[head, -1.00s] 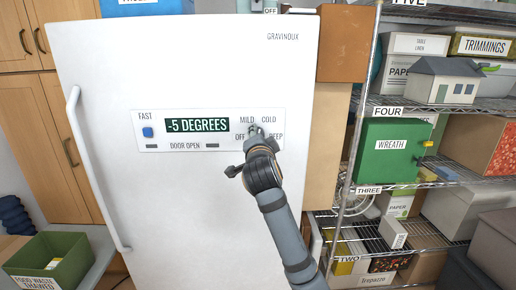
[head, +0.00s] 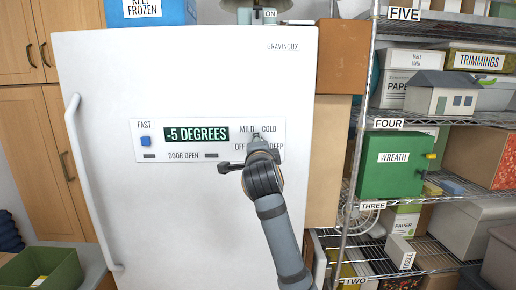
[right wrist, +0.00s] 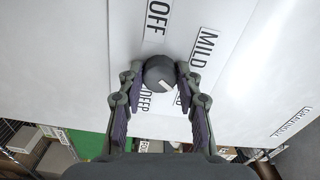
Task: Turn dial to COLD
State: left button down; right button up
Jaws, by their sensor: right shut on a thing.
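The dial (right wrist: 160,73) is a round dark knob with a short white mark toward its lower right in the right wrist view. It sits on the white freezer's control panel (head: 180,147), whose display reads -5 DEGREES. Labels MILD, COLD (head: 269,129), OFF and DEEP surround it. My right gripper (head: 257,137) is at the panel and hides the dial in the head view. In the right wrist view its fingers (right wrist: 160,77) are closed on both sides of the dial. The COLD label is partly covered there by a finger. My left gripper is not in view.
The freezer door handle (head: 82,185) runs down the left side. Wire shelves with boxes, including a green WREATH box (head: 388,177), stand on the right. A green bin (head: 45,268) is at lower left. The freezer front around the panel is clear.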

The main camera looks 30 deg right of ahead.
jog(key=o, duration=1.1)
jog(key=shift+o, duration=0.2)
jog(key=v, duration=0.7)
jog(key=shift+s, duration=0.25)
jog(key=shift+a+f, duration=0.1)
